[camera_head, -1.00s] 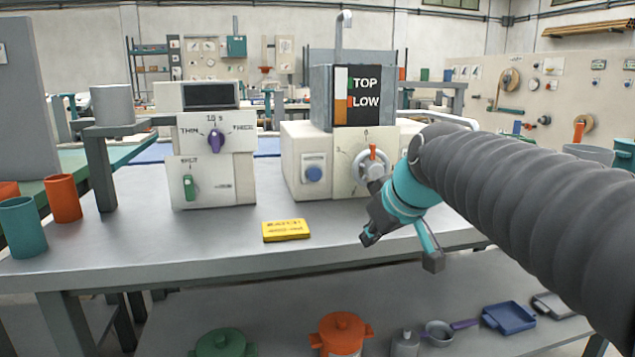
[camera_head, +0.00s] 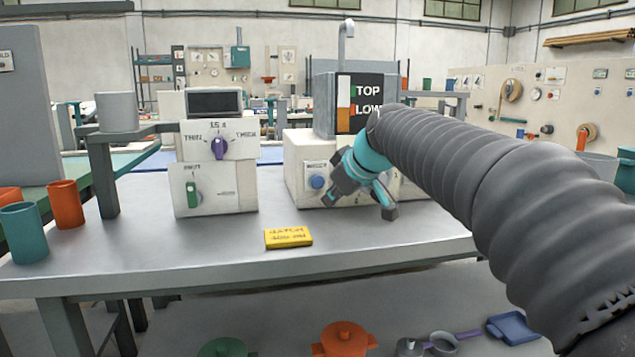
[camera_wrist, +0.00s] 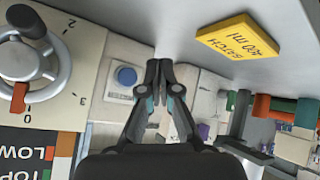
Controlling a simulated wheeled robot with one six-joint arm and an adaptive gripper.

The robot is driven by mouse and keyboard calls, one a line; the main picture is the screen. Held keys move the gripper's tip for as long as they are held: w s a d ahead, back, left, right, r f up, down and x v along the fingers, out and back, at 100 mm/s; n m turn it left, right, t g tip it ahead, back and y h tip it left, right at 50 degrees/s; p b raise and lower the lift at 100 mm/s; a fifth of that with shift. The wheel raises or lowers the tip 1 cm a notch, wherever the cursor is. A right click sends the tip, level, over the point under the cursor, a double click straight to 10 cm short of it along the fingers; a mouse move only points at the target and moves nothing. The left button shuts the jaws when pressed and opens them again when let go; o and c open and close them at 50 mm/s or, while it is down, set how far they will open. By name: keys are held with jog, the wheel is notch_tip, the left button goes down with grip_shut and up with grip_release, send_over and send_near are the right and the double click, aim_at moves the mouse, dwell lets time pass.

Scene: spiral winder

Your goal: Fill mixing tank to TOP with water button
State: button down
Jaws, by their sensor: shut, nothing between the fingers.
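The mixing tank (camera_head: 324,104) is a grey box on a cream base. Its gauge (camera_head: 344,103) has an orange column, white above, with the orange top between the LOW and TOP labels. The round blue button (camera_head: 317,182) is on the base's front, on a white plate; it also shows in the wrist view (camera_wrist: 126,76). My gripper (camera_head: 332,198) is shut and empty, just right of the button in the head view. In the wrist view my fingertips (camera_wrist: 159,64) appear beside the button; contact cannot be told. A grey handwheel (camera_wrist: 28,68) has its orange pointer at 0.
A yellow batch card (camera_head: 288,237) lies on the grey bench (camera_head: 200,255). A cream machine with a purple knob (camera_head: 219,148) and green switch (camera_head: 192,194) stands left of the tank. Teal (camera_head: 23,232) and orange (camera_head: 66,204) cups stand at the left.

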jog(key=shift+w+a+p, duration=0.35)
jog(key=shift+w+p, duration=0.35)
jog(key=shift+w, duration=0.55)
jog(key=shift+w+a+p, duration=0.4)
jog(key=shift+w+p, duration=0.3)
jog(key=shift+w, duration=0.6)
jog(key=shift+w+a+p, duration=0.35)
jog(key=shift+w+p, duration=0.35)
jog(key=shift+w, duration=0.55)
jog(key=shift+w, duration=0.15)
jog(key=shift+w+a, duration=0.1)
jog(key=shift+w, duration=0.15)
jog(key=shift+w+a+p, duration=0.1)
jog(key=shift+w+p, duration=0.35)
jog(key=shift+s, duration=0.15)
dwell(1.9)
jog(key=shift+s+d+b, duration=0.2)
jog(key=shift+s+b, duration=0.45)
jog(key=shift+s, duration=0.05)
